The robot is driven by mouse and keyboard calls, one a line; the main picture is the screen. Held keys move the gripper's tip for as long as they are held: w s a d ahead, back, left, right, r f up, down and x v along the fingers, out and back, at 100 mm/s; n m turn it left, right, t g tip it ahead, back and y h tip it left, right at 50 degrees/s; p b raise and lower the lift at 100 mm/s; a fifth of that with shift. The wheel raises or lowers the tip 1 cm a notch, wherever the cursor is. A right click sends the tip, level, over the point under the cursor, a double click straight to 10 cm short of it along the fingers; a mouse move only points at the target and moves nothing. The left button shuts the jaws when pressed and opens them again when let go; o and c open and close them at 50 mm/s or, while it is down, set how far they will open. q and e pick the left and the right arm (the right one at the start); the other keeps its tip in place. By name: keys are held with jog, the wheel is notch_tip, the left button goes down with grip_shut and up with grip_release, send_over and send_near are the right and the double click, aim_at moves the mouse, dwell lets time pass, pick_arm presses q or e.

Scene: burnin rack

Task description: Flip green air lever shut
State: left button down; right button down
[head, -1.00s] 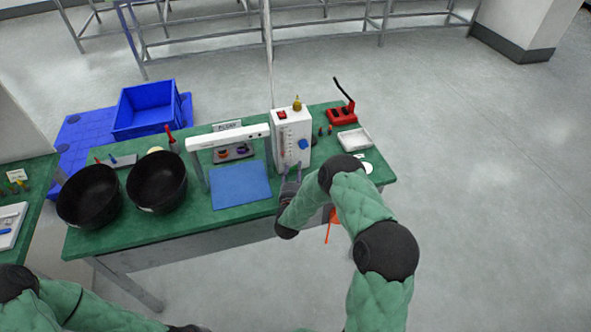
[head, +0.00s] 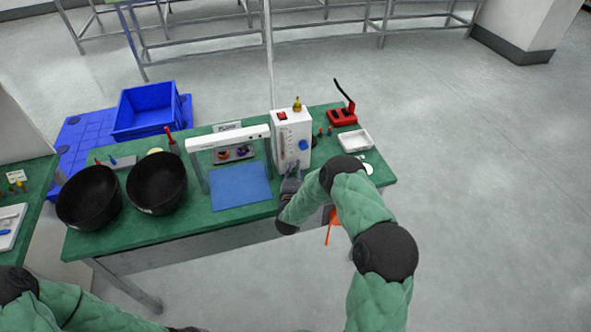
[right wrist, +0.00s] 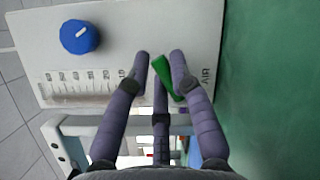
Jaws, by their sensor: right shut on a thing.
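The green air lever (right wrist: 163,75) is on the white panel (right wrist: 115,25), beside the printed "AIR" label in the right wrist view. It lies slanted across the picture. My right gripper (right wrist: 162,62) has its purple-grey fingers on both sides of the lever, shut on it. In the head view my right gripper (head: 290,180) is at the lower front of the white flow-meter box (head: 291,135), and the lever is hidden there. My left arm shows only at the bottom left, with its gripper out of view.
A blue knob (right wrist: 79,37) and a scale are on the same panel. A white gantry (head: 228,138) over a blue mat (head: 240,186) stands left of the box. Two black bowls (head: 157,183) sit farther left. A white tray (head: 355,139) and red stand (head: 342,116) are right.

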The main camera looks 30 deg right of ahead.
jog(key=shift+d+f+m, duration=0.1)
jog(key=shift+f+m, duration=0.05)
jog(key=shift+m, duration=0.25)
jog(key=shift+s+d+f+m+g+y+p, duration=0.15)
jog(key=shift+m+g+y+p, duration=0.1)
jog(key=shift+m, duration=0.3)
jog(key=shift+w+f+m+g+y+p, duration=0.1)
jog(key=shift+m+g+y, duration=0.15)
jog(key=shift+m, duration=0.3)
jog(key=shift+s+f+m+g+y, duration=0.1)
jog(key=shift+f+m+g+y, duration=0.25)
jog(key=shift+m, duration=0.55)
jog(key=c, duration=1.1)
grip_release()
jog(key=shift+d, duration=0.1)
